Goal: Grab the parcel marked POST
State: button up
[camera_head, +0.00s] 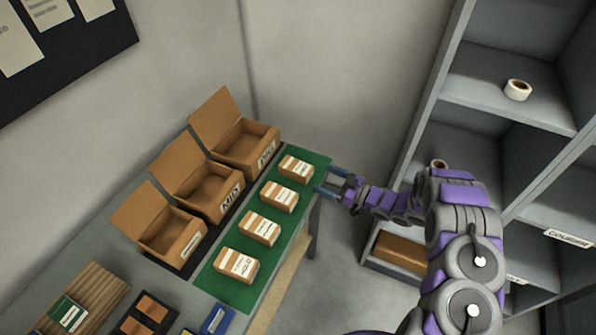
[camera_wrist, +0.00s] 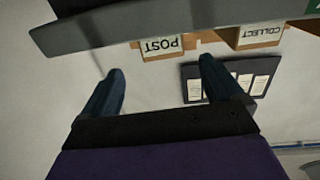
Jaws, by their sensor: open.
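Several brown parcels with white labels lie in a row on a green mat: the farthest parcel (camera_head: 296,168), a second parcel (camera_head: 279,196), a third parcel (camera_head: 260,228) and the nearest parcel (camera_head: 236,264). I cannot tell from their small print which is marked POST. My gripper (camera_head: 329,180) is open and empty just right of the mat's far end, apart from the farthest parcel. In the wrist view, my gripper (camera_wrist: 161,68) shows both fingers spread. Beyond them, upside down, are a cardboard piece labelled POST (camera_wrist: 161,46) and one labelled COLLECT (camera_wrist: 258,35).
Three open cardboard boxes stand left of the mat: a far box (camera_head: 240,150), a middle box (camera_head: 205,187) and a near box (camera_head: 168,238). A grey shelf unit (camera_head: 445,95) rises to the right. A blue item (camera_head: 215,320) lies at the near table end.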

aim_at(300, 167)
jog(key=x, duration=0.5)
jog(key=shift+s+f, duration=0.1)
jog(key=shift+s, duration=0.1)
jog(key=shift+r+b+x, duration=0.2)
jog(key=shift+b+x, duration=0.8)
jog(key=shift+x, duration=2)
jog(key=shift+d, duration=0.3)
jog(key=c, duration=0.5)
jog(key=shift+s+a, duration=0.1)
jog(key=shift+a, duration=0.05)
jog(key=c, duration=0.7)
jog(key=shift+r, duration=0.15)
